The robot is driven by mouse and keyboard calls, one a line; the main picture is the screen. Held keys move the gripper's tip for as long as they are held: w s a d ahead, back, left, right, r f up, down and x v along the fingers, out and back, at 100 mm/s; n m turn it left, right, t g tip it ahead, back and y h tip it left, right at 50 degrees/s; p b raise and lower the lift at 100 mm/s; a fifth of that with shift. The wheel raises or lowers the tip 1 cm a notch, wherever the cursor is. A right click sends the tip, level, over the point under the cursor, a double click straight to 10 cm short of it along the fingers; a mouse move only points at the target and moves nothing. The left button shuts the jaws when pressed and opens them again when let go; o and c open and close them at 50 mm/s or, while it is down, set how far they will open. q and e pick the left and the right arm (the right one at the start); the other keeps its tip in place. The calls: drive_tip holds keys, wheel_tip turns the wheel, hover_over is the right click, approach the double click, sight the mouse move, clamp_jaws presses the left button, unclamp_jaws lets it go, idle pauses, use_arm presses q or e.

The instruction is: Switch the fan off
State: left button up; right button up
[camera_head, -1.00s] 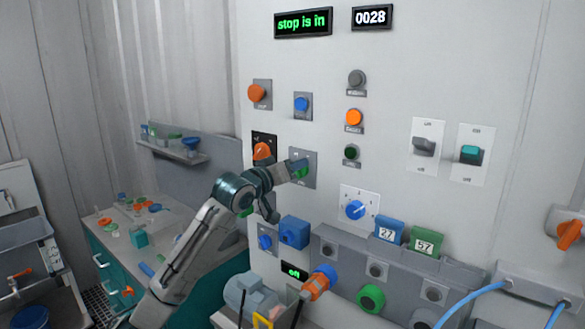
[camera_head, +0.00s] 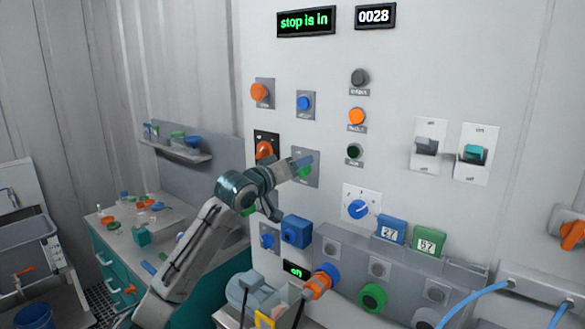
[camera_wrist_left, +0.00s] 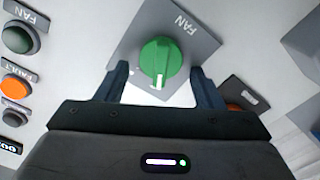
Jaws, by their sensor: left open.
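The fan switch is a green rotary knob (camera_wrist_left: 160,58) on a grey plate (camera_wrist_left: 188,28) marked FAN in the left wrist view. A white mark on the knob points toward the bottom of that view. My left gripper (camera_wrist_left: 159,72) is open, with one finger on each side of the knob and a gap on both sides. In the head view my left gripper (camera_head: 292,172) is at the panel, over the plate (camera_head: 308,178), and hides part of the knob. A dark green lamp marked FAN (camera_wrist_left: 18,38) looks unlit. My right gripper is not in view.
An orange knob on a black plate (camera_head: 264,149) is close left of my gripper. A blue block (camera_head: 297,231) and a white-plated blue dial (camera_head: 357,208) are below. The fault lamp (camera_head: 357,116) is orange. A display (camera_head: 307,21) reads "stop is in".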

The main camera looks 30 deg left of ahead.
use_arm(q)
drive_tip(key=shift+s, duration=0.1)
drive_tip(key=s+b, duration=0.7)
drive_tip(key=s, duration=0.3)
drive_tip(key=shift+s+a, duration=0.25)
drive_tip(key=shift+a, duration=0.15)
idle(0.5)
